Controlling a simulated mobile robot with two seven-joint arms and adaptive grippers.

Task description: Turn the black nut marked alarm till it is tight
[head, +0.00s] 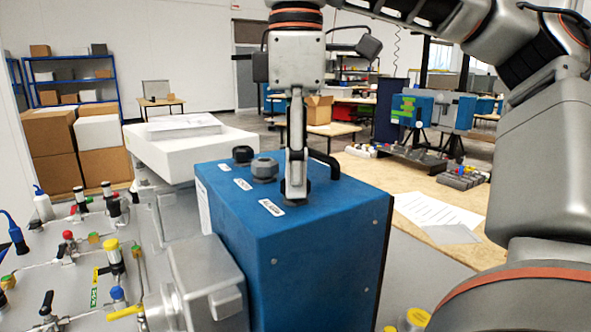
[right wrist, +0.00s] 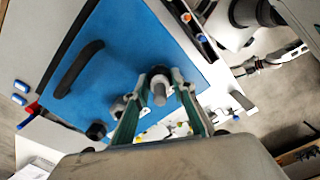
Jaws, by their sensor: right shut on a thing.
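The blue analyser box (head: 310,245) stands in the middle of the head view. My right gripper (head: 295,190) points straight down onto its top, beside a white label (head: 271,207) whose print is too small to read surely. In the right wrist view, its two fingers are closed on either side of the black nut (right wrist: 158,74), with a grey stem in the middle. In the head view the fingers mostly hide this nut. A grey fitting (head: 265,168) and another black nut (head: 243,154) stand in a row behind it, each by its own label. My left gripper is not in view.
A black carry handle (head: 325,163) rises from the box top close to my right gripper. A grey housing (head: 205,280) sits at the box's left side. A panel with tubes and coloured valves (head: 85,265) lies farther left. A white case (head: 190,150) is behind.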

